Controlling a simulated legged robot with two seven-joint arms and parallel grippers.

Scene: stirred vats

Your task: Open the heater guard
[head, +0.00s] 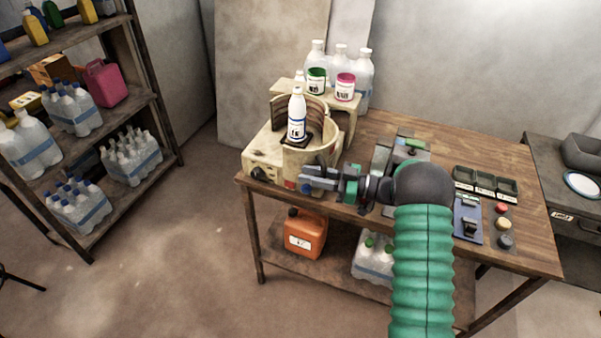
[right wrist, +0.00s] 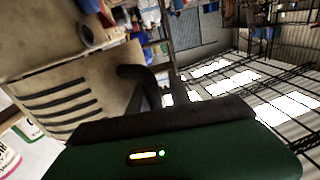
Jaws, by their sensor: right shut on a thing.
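The heater guard (head: 306,158) is a cream curved shield on the boxy cream heater (head: 262,165). A white bottle with a white and blue label (head: 297,118) stands upright inside it on a dark pad. A slotted curved wall (head: 284,107) shows behind the bottle. My right gripper (head: 312,178) is at the guard's front right side, shut on the guard's handle. In the right wrist view the dark curved handle (right wrist: 133,73) is beside the slotted cream wall (right wrist: 62,106), at my dark fingers; the exact contact is partly hidden. My left gripper is out of view.
Behind the guard, a small cream stand (head: 345,103) holds a green-labelled jar (head: 316,82) and a pink-labelled jar (head: 345,87). Dark trays (head: 486,182) and coloured buttons (head: 502,208) are at the right of the wooden table (head: 400,125).

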